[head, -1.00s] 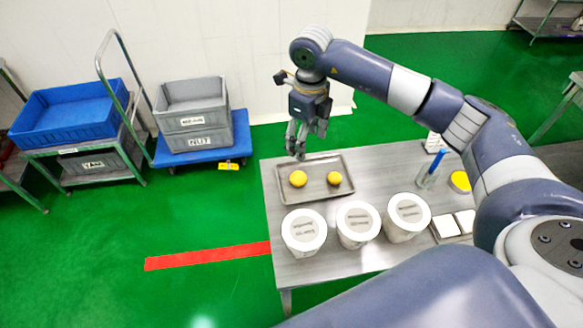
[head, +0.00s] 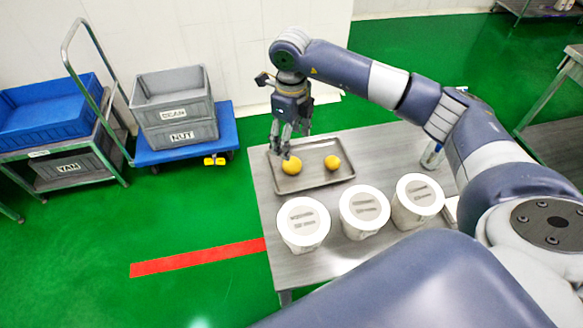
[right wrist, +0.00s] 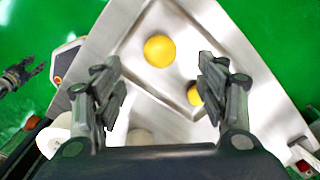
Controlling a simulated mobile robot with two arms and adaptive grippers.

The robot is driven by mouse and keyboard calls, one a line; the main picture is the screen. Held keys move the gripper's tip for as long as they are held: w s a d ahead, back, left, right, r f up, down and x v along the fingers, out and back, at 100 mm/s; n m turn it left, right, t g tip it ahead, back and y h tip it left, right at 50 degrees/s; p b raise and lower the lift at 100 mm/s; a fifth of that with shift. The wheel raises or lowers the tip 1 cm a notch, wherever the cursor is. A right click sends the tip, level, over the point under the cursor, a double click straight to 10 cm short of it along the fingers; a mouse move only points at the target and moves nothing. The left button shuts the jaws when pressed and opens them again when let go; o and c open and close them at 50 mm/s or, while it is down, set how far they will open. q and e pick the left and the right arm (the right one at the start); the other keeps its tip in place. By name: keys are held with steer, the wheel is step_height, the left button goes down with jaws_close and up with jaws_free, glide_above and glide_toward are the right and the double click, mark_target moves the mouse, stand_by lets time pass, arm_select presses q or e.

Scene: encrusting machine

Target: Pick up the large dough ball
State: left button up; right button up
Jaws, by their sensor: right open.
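The large dough ball (head: 292,165) is yellow and round and lies at the left of a shallow metal tray (head: 318,185). It also shows in the right wrist view (right wrist: 159,51). A smaller yellow dough ball (head: 332,162) lies to its right, and it also shows in the wrist view (right wrist: 194,94). My right gripper (head: 284,154) is open and empty, pointing down just above the large ball and partly covering it. In the wrist view my right gripper's fingers (right wrist: 162,80) are spread apart. A dark gripper, seemingly my left (right wrist: 22,76), shows at the left edge; its opening is unclear.
A blue cart (head: 226,125) with grey crates (head: 175,105) stands to the left over green floor.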

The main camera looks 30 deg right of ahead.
glide_above(292, 170)
step_height(292, 170, down, 4)
steer(key=shift+w+f+p, duration=0.1)
steer(key=shift+p, duration=0.35)
step_height(292, 170, down, 4)
steer(key=shift+f+p, duration=0.1)
steer(key=shift+p, duration=0.95)
steer(key=shift+f, duration=0.55)
steer(key=c, duration=1.2)
